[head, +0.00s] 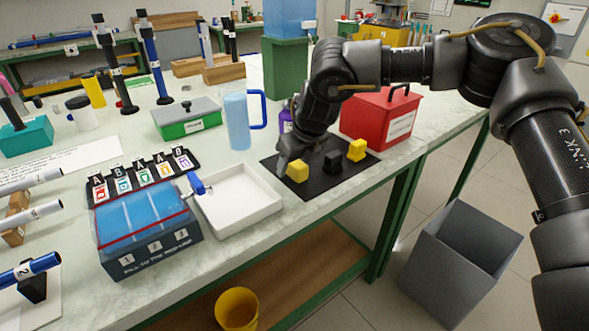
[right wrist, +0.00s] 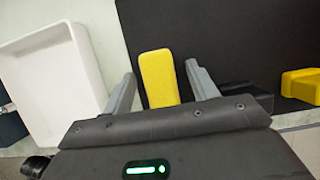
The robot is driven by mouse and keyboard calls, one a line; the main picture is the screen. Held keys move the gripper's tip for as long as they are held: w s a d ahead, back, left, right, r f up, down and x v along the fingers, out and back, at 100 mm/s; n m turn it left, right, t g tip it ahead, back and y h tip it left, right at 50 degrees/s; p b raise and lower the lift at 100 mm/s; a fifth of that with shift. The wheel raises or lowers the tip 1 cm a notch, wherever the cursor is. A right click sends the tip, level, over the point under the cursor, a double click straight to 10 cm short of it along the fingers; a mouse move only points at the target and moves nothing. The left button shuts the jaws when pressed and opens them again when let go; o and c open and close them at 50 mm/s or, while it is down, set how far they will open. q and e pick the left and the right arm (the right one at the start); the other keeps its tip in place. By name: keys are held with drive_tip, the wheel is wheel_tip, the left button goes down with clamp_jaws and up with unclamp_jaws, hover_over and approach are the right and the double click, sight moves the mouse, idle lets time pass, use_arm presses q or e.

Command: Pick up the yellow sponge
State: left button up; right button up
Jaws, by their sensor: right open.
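The yellow sponge (head: 298,172) lies near the left corner of a black mat (head: 325,184). In the right wrist view the yellow sponge (right wrist: 158,78) is a rounded yellow block between my two fingers, with a gap on each side. My right gripper (head: 284,165) is open, down at the mat beside the sponge; its fingers also show in the right wrist view (right wrist: 160,72). The sponge's near end is hidden by the gripper body in the right wrist view. My left gripper is not in view.
A black block (head: 333,162) and a second yellow piece (head: 357,151) are on the mat to the right. A white tray (head: 232,232) stands to the left, a red box (head: 368,120) behind. A blue pitcher (head: 236,122) is further back. The table's front edge is close to the mat.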

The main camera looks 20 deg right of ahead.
drive_tip(key=c, duration=1)
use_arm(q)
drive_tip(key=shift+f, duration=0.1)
use_arm(e)
drive_tip(key=shift+c, duration=0.3)
drive_tip(key=shift+r, duration=0.1)
drive_tip(key=shift+r, duration=0.65)
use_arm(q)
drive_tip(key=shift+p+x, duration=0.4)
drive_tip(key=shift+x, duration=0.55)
use_arm(e)
drive_tip(key=s+a+r, duration=0.9)
drive_tip(key=s+r, duration=0.1)
drive_tip(key=r, duration=0.1)
drive_tip(key=shift+s+a+r, duration=0.2)
drive_tip(key=shift+s+r, duration=0.05)
drive_tip(key=shift+r, duration=0.05)
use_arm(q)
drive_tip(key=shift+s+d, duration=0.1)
